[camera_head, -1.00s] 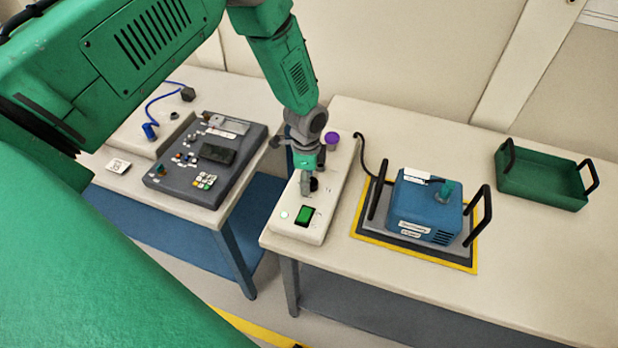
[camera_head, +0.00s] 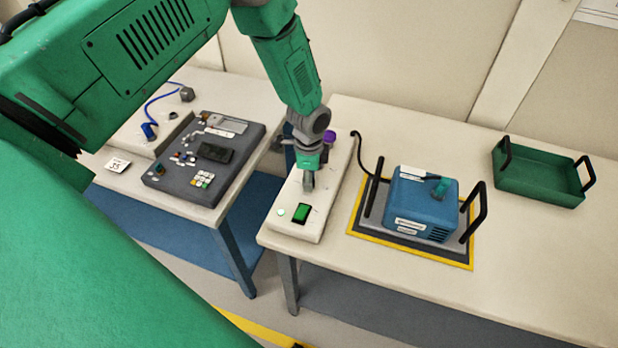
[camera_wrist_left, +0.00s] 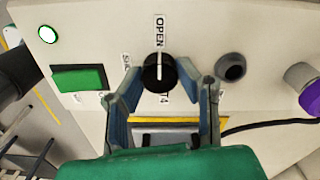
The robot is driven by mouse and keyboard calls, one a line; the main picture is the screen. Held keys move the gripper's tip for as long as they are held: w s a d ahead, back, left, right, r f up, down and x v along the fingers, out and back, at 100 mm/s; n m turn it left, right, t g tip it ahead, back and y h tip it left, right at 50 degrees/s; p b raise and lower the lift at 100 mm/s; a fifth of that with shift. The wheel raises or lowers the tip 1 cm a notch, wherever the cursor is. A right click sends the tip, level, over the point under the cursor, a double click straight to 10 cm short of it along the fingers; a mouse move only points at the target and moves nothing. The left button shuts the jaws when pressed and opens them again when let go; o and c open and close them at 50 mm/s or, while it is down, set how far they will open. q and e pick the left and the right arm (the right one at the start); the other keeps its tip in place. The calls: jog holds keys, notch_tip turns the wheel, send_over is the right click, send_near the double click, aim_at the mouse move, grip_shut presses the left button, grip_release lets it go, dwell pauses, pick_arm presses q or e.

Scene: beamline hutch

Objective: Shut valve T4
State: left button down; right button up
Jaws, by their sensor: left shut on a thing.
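Valve T4 is a black round knob (camera_wrist_left: 158,72) with a white pointer line on a pale panel box (camera_head: 283,222). In the left wrist view its line points up to the word OPEN; a partly hidden label starting with S is at its left, and T4 is below. My left gripper (camera_head: 308,186) comes down on the panel from above and is shut on the knob. In the left wrist view its two fingers (camera_wrist_left: 168,88) stand either side of the knob. In the head view the gripper hides the knob. My right gripper is not in view.
On the same panel are a green switch (camera_wrist_left: 78,77), a lit round lamp (camera_wrist_left: 47,34), a dark round part (camera_wrist_left: 231,66) and a purple-ended cylinder (camera_wrist_left: 304,88). A blue pump box (camera_head: 421,203), a green tray (camera_head: 540,176) and a grey console (camera_head: 205,160) stand nearby.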

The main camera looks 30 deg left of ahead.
pick_arm(q)
jog(key=shift+s, duration=0.1)
jog(key=shift+a+n, duration=0.1)
jog(key=shift+n, duration=0.3)
jog(key=n+b, duration=0.1)
jog(key=n, duration=0.1)
jog(key=shift+f+n, duration=0.1)
jog(key=shift+n, duration=0.3)
jog(key=n+b, duration=0.1)
jog(key=n, duration=0.9)
jog(key=shift+n+b, duration=0.4)
jog(key=shift+n, duration=1.8)
jog(key=c, duration=1.2)
grip_release()
